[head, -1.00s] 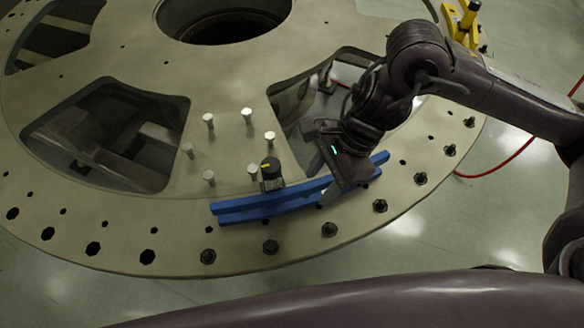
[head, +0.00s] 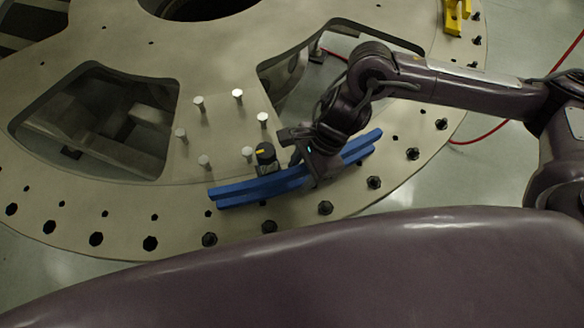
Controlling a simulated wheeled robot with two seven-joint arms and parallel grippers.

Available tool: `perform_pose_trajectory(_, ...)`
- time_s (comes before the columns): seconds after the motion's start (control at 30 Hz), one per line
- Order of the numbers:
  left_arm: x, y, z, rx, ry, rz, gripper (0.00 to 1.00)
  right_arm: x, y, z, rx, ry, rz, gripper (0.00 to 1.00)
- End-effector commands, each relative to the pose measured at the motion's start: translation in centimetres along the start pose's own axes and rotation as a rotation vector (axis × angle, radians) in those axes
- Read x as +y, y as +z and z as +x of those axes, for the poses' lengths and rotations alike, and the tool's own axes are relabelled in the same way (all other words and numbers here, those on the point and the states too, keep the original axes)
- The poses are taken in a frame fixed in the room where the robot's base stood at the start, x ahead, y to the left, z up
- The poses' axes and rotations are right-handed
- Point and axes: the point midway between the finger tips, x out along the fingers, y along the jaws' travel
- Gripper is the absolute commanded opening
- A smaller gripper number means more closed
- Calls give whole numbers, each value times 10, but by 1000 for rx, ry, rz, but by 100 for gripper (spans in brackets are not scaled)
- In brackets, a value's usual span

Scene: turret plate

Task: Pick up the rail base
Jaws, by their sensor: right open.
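The rail base looks to be the long blue bar-like part (head: 236,191) lying on the turret plate (head: 205,222) near its front rim. My right gripper (head: 314,180) is open at the right half of the blue part. It hides a stretch of it, and the far end shows beyond the gripper. I cannot tell whether the fingers touch the part or straddle it. My left gripper is out of view.
A small black cylinder with a yellow mark (head: 266,158) stands just behind the blue part. Several silver pins (head: 238,97) stand behind it. Dark bolts (head: 325,208) line the plate's rim. Large cutouts open in the plate. A yellow fixture (head: 455,17) is at the upper right.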

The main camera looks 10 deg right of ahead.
Motion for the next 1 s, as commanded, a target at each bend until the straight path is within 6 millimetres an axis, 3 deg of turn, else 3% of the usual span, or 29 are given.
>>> perform_pose_trajectory(0.1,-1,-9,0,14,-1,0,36,0,0,0,0,0,0,44)
perform_pose_trajectory(0.43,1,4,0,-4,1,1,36,0,0,0,-1,-1,0,1)
perform_pose_trajectory(1.0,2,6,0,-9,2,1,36,0,0,-1,-1,0,-3,0)
